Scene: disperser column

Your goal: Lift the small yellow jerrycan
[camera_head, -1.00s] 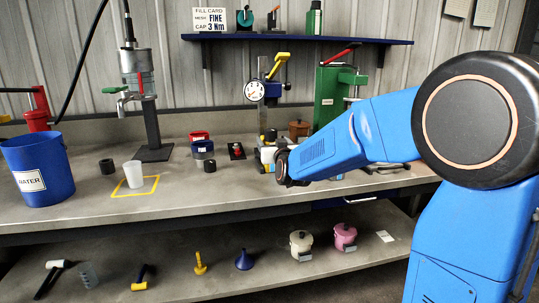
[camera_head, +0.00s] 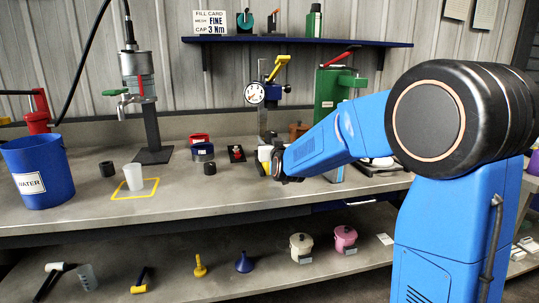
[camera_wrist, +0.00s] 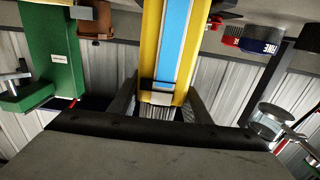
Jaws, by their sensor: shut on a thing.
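The small yellow jerrycan (camera_wrist: 150,40), with a blue stripe down its face, fills the upper middle of the wrist view, which is upside down. My gripper (camera_wrist: 160,100) is shut on it at its upper end, one dark finger on each side. In the head view my gripper (camera_head: 280,162) is at the middle of the bench, right of a red button box. Only a little yellow and white shows beside it there. My gripper and arm hide the rest, so I cannot tell whether the can's base touches the bench.
A gauge stand (camera_head: 255,93) and a green press (camera_head: 330,95) stand behind my gripper. Dark pots (camera_head: 203,152), a white cup (camera_head: 134,176) and a blue water bucket (camera_head: 38,172) are to the left. The bench front between cup and gripper is clear.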

